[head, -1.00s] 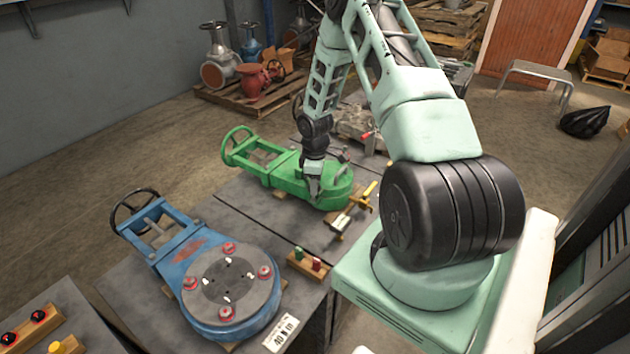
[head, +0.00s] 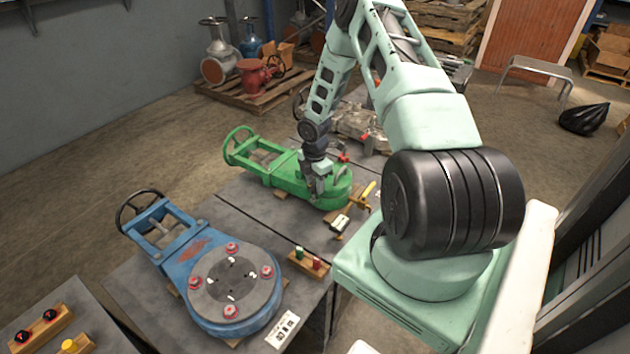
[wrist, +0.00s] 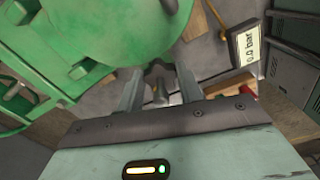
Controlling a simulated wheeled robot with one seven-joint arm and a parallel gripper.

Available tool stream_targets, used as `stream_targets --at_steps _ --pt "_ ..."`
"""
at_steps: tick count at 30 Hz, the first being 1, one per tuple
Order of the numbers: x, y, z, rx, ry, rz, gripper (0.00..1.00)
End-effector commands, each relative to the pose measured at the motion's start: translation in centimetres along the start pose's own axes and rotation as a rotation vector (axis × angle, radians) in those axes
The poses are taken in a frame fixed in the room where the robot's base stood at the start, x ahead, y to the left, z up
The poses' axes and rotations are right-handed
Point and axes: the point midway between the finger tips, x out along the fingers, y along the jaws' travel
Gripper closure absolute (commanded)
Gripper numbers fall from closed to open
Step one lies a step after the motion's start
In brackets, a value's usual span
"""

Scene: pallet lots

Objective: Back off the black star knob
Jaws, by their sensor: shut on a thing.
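The black star knob (wrist: 157,70) shows in the wrist view as a dark lobed piece between my fingers, partly hidden by them. My gripper (wrist: 159,88) is shut on it. In the head view my gripper (head: 319,194) is down at the round end of the green valve (head: 272,177), and the knob is too small to make out there. The green valve (wrist: 110,25) fills the upper left of the wrist view, close beside the fingers.
A gauge reading "0.0 bar" (wrist: 246,50) and a yellow-handled valve (head: 365,193) stand right of the green valve. A blue valve (head: 185,250) with red-capped studs lies in front.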

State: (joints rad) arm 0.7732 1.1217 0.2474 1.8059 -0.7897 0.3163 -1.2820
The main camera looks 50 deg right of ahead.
Motion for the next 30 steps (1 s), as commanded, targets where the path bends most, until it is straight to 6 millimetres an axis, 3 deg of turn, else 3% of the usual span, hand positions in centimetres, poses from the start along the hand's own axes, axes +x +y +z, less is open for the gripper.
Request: stream_targets --at_steps 9,23,24,26,30 --pt "-0.17 0.21 0.07 -0.097 -0.001 0.004 0.87" --pt "-0.14 0.22 0.08 -0.110 -0.002 0.004 0.87" --pt "-0.14 0.23 0.07 -0.110 -0.002 0.004 0.61" --pt "-0.13 0.21 0.07 -0.110 -0.001 0.004 0.44" --pt "-0.08 0.15 0.04 -0.110 -0.001 0.002 0.42"
